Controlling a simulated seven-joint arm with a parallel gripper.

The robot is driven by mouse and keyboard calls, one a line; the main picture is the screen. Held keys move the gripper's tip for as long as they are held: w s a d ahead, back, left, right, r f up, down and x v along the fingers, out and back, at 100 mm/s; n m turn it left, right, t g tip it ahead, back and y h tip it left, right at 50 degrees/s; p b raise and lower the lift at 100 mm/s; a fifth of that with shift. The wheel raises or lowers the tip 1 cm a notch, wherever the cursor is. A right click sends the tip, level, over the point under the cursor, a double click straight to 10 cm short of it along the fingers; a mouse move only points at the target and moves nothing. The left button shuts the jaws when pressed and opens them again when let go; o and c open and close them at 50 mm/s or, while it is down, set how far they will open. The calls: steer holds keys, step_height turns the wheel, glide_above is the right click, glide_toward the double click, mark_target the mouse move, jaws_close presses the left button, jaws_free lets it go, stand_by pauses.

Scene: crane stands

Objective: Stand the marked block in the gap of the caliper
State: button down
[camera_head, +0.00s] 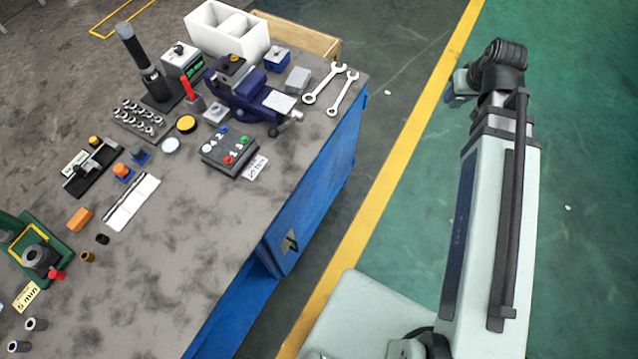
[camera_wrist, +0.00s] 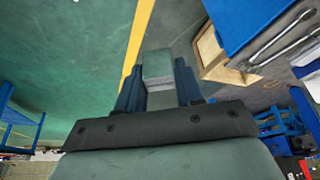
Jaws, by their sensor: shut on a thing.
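My gripper (camera_wrist: 157,82) is shut on a grey block (camera_wrist: 157,65), which sits between its two blue fingers in the wrist view. I cannot tell whether this block bears a mark. In the head view my gripper (camera_head: 460,84) is out over the green floor, right of the bench and apart from it; the block is hard to make out there. A black device with a metal slide, a pale label and a yellow knob (camera_head: 92,168) lies at the bench's left; it looks like the caliper. Its gap is too small to make out.
A white bin (camera_head: 227,33) stands behind. The front bench top is mostly clear.

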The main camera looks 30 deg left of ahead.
steer(key=s+a+n+g+y, duration=0.1)
steer(key=s+a+n+g, duration=0.2)
steer(key=s+a+n, duration=0.75)
steer(key=s+a+n+g+y, duration=0.15)
steer(key=s+a+n, duration=0.25)
steer(key=s+a, duration=1.35)
steer(key=n+g+h, duration=0.4)
steer(key=n+h, duration=0.1)
steer(key=n, duration=1)
glide_above(175, 255)
steer(key=w, duration=0.1)
step_height(175, 255, down, 4)
steer(key=shift+w+a+f, duration=0.1)
steer(key=shift+w+f, duration=0.05)
steer(key=shift+f, duration=2.1)
steer(key=shift+w+f, duration=0.1)
steer(key=shift+f, duration=2.1)
steer(key=shift+f, duration=0.1)
steer(key=c, duration=0.7)
jaws_free()
steer(key=shift+c, duration=0.2)
